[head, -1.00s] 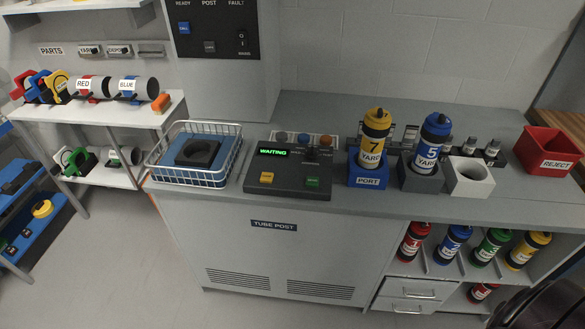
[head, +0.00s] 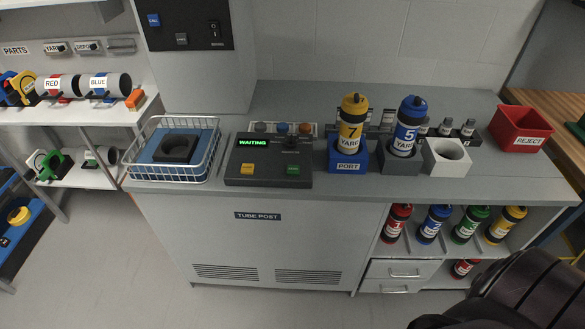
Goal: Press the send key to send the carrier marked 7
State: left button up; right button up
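The yellow carrier marked 7 (head: 352,124) stands upright in the blue PORT holder (head: 347,156) on the counter. The control console (head: 268,160) is left of it. Its green display (head: 253,142) reads WAITING. A yellow key (head: 247,169) and a green key (head: 293,170) sit on its front; their labels are too small to read. A dark lever or knob (head: 291,144) stands at the console's upper right. A dark arm part of mine fills the lower right corner. Neither gripper can be made out.
A blue carrier marked 5 (head: 408,127) stands in a grey holder right of the port. A white empty holder (head: 446,158) and a red REJECT bin (head: 520,131) lie farther right. A wire basket (head: 214,160) is left of the console. Several carriers stand on the shelf below.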

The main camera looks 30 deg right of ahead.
grip_shut()
dwell(0.3)
dwell(1.4)
